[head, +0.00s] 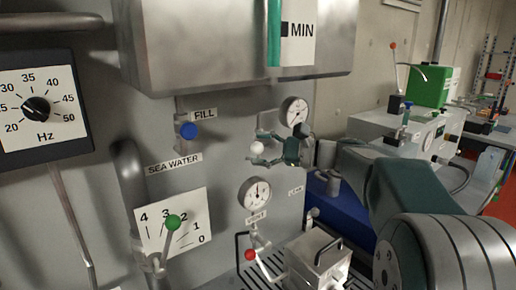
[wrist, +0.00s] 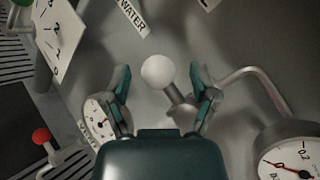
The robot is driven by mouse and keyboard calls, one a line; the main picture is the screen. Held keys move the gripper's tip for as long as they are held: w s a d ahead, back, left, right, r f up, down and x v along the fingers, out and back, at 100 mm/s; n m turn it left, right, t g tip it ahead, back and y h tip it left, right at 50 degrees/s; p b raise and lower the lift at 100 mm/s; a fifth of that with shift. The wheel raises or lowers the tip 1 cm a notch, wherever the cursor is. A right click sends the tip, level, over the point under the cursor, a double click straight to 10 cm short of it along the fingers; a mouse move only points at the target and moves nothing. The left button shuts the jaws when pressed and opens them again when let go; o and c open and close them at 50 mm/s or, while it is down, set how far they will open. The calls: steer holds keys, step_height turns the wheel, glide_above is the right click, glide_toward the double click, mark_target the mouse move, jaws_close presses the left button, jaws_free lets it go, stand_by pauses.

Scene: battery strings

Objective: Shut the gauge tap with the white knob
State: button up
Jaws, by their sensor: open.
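The white knob (head: 257,148) sits on the wall panel, left of a round gauge (head: 294,111), with my gripper (head: 262,147) around it. In the wrist view the white knob (wrist: 159,71) is on a short metal stem, between the two green fingers of my gripper (wrist: 160,80). The fingers are spread, with a visible gap on each side of the knob. A bent pipe runs on the right towards the gauge (wrist: 291,160) at lower right. The gripper partly hides the tap body.
Below are another gauge (head: 256,193) and a red-knobbed tap (head: 249,255). A green-knobbed lever (head: 173,222) stands before a numbered plate (head: 188,236). A blue knob (head: 188,131) is at upper left. A metal tank (head: 225,40) overhangs above. A metal box (head: 318,262) stands below.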

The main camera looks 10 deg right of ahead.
steer(key=shift+w+a, duration=0.15)
steer(key=shift+a, duration=0.5)
jaws_close()
steer(key=shift+d, duration=0.1)
steer(key=f+n+h, duration=0.2)
steer(key=n+h, duration=0.1)
steer(key=shift+d+g, duration=0.15)
steer(key=shift+g, duration=0.25)
steer(key=n+h, duration=0.1)
steer(key=f+n+h, duration=0.1)
steer(key=shift+w+d+h, duration=0.2)
steer(key=shift+d+h, duration=0.2)
steer(key=n+h, duration=0.1)
steer(key=d+n+h, duration=0.1)
steer(key=f+h, duration=0.1)
steer(key=shift+w+d+f+n+t, duration=0.1)
steer(key=shift+w+d+n+t, duration=0.05)
steer(key=shift+w+n+t, duration=0.2)
steer(key=shift+w+d+f+n+t+h, duration=0.15)
steer(key=shift+d+n+t+h, duration=0.15)
steer(key=shift+d+n+h, duration=0.4)
steer(key=shift+w+d+f+n+t+h, duration=0.2)
steer(key=shift+n+h, duration=0.25)
steer(key=shift+h, duration=0.45)
